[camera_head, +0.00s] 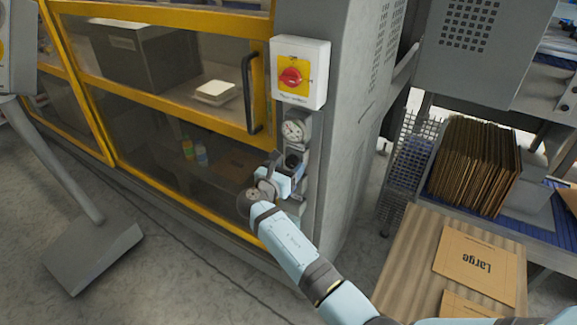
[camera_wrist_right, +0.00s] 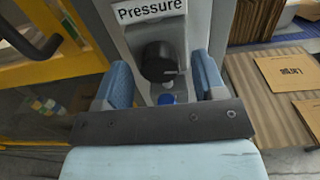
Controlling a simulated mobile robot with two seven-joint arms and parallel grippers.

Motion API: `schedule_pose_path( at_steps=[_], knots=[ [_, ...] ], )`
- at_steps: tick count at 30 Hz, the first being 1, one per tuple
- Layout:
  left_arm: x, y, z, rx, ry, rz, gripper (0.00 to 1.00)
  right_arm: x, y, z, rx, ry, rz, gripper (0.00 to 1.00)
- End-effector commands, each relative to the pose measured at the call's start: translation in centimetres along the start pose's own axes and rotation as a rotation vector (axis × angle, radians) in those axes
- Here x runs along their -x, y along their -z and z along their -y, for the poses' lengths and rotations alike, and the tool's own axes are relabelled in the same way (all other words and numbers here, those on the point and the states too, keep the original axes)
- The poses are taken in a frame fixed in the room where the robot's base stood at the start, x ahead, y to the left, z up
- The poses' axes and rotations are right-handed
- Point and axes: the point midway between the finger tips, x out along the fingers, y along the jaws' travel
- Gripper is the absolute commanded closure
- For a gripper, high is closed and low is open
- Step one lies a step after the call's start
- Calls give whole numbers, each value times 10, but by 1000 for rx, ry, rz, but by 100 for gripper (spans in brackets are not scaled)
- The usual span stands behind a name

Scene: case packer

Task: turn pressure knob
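The black pressure knob (camera_wrist_right: 159,62) sits on a grey unit under a white label (camera_wrist_right: 149,10) reading "Pressure". In the right wrist view the two blue fingers of my right gripper (camera_wrist_right: 163,85) stand apart, one on each side of the knob, with visible gaps. In the head view my right gripper (camera_head: 282,180) is at the grey unit on the machine's corner post, just below the round gauge (camera_head: 293,130), and partly covers the knob (camera_head: 294,162). My left gripper is not in view.
A red rotary switch on a yellow plate (camera_head: 291,76) is above the gauge. A yellow-framed door with a black handle (camera_head: 250,92) is to the left. Stacked cardboard (camera_head: 474,165) and a table with flat "Large" boxes (camera_head: 477,262) are to the right.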

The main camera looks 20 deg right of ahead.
Motion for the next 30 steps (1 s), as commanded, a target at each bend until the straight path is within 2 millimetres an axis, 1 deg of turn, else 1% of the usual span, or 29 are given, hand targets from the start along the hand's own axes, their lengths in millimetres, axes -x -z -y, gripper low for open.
schedule_pose_path(
  at_steps=[1,6,11,17,21,24,30],
  knots=[
    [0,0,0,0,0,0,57,0,0,0,0,0,0,47],
    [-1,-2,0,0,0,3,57,0,0,0,0,0,0,85],
    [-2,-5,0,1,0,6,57,0,1,0,-26,0,0,85],
    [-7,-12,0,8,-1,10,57,0,2,0,-233,0,1,85],
    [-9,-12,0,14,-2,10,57,0,1,-1,-346,0,0,85],
    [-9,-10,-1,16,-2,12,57,0,0,-1,-374,0,0,85],
    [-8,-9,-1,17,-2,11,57,0,0,-1,-374,0,0,85]
  ],
)
